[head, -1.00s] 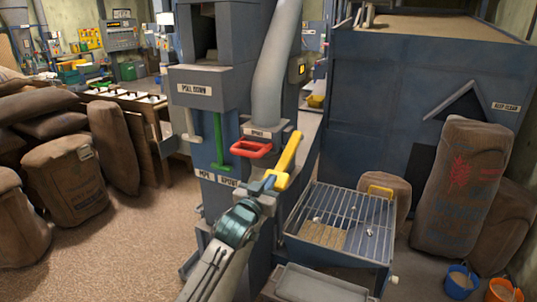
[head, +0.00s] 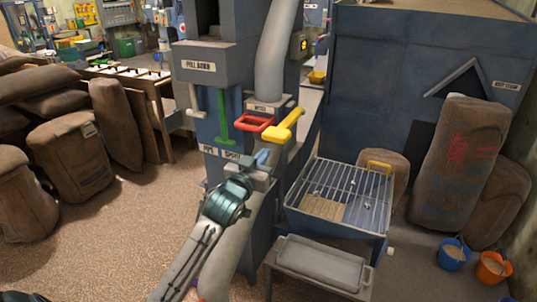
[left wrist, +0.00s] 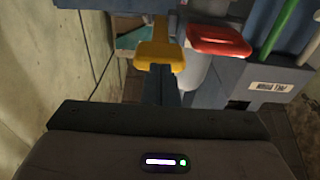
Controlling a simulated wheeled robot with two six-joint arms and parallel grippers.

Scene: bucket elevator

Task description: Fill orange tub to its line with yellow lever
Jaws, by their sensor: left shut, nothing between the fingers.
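The yellow lever (head: 284,124) sits on the blue machine, just right of a red handle (head: 254,123). It also shows in the left wrist view (left wrist: 160,55), straight ahead of my gripper. My left gripper (head: 263,157) is shut and empty, just below and in front of the lever's near end, and looks apart from it. The orange tub (head: 492,274) stands on the floor at the far right, beside a blue tub (head: 453,258). Pale material shows inside it; its line and exact level are too small to make out. My right gripper is out of view.
A green handle (head: 224,122) hangs left of the red one. Brown sacks (head: 458,165) stand near the tubs and at left.

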